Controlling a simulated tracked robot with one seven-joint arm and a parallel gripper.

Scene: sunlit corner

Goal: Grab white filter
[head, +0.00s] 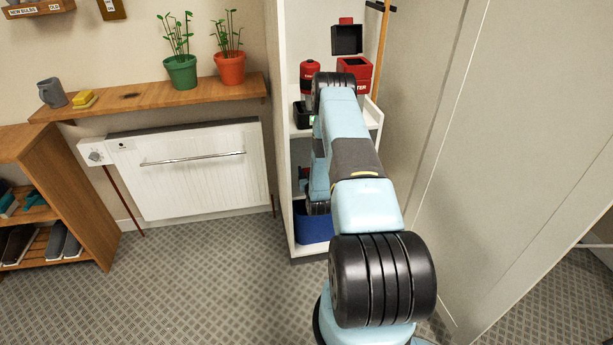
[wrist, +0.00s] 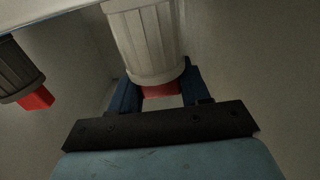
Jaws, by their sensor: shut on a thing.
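The white filter (wrist: 145,42) is a pale ribbed cylinder in the upper middle of the wrist view, with a red end piece at its lower end. My gripper (wrist: 161,90) is shut on it, with one dark blue finger on each side of the red end. The filter's far end runs out of the top of the wrist view. In the head view my arm reaches into the white shelf unit and hides the filter and most of the gripper.
A dark grey filter with a red end (wrist: 22,80) is at the left of the wrist view. The shelf unit (head: 380,118) has side walls close to my arm. A red canister (head: 310,76), a red box (head: 354,70) and a blue bin (head: 312,226) stand in it.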

